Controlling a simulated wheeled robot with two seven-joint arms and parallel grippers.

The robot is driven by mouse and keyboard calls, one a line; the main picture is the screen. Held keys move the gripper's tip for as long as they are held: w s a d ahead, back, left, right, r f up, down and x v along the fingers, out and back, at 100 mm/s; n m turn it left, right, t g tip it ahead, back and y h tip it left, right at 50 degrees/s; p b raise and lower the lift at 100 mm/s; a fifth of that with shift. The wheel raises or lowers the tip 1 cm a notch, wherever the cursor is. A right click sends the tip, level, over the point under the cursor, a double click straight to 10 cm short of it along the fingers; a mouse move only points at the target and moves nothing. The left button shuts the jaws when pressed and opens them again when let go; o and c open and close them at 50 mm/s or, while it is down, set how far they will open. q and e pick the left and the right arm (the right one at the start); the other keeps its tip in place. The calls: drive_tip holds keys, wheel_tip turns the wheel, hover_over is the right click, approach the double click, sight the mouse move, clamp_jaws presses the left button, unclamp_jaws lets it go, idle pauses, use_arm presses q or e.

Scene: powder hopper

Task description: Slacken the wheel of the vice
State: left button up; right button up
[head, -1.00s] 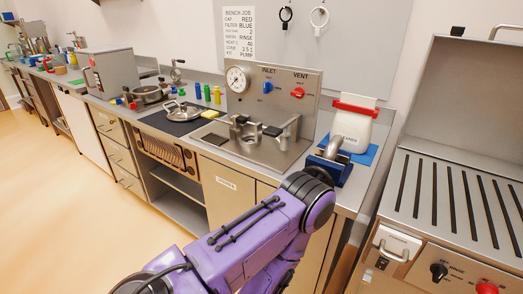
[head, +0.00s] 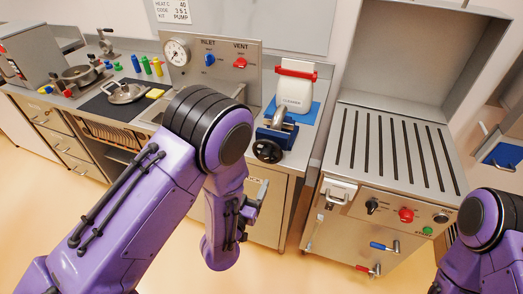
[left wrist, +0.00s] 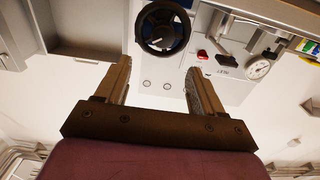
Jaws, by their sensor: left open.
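The vice (head: 275,137) is blue with a grey metal part and stands at the front edge of the bench. Its black handwheel (head: 268,151) faces forward over the bench front. In the left wrist view the wheel (left wrist: 163,28) shows at the top centre, with blue behind it. My left gripper (left wrist: 158,68) is open and empty, its two fingers apart below the wheel in that view and not touching it. In the head view the left gripper (head: 252,203) is partly hidden behind my purple arm, lower than the wheel. My right gripper is out of view.
A white cleaner container (head: 297,96) with a red top stands behind the vice on a blue mat (head: 306,113). A slotted metal unit (head: 400,150) with knobs stands to the right. A gauge panel (head: 212,65) is at the left. The floor in front is clear.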

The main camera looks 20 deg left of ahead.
sight(264, 158)
use_arm(q)
drive_tip(key=w+p, duration=0.3)
drive_tip(key=w, duration=0.6)
drive_tip(key=shift+w+f, duration=0.1)
drive_tip(key=shift+w, duration=0.15)
drive_tip(key=shift+w+f, duration=0.1)
drive_tip(key=shift+w, duration=0.15)
drive_tip(key=c, duration=1.1)
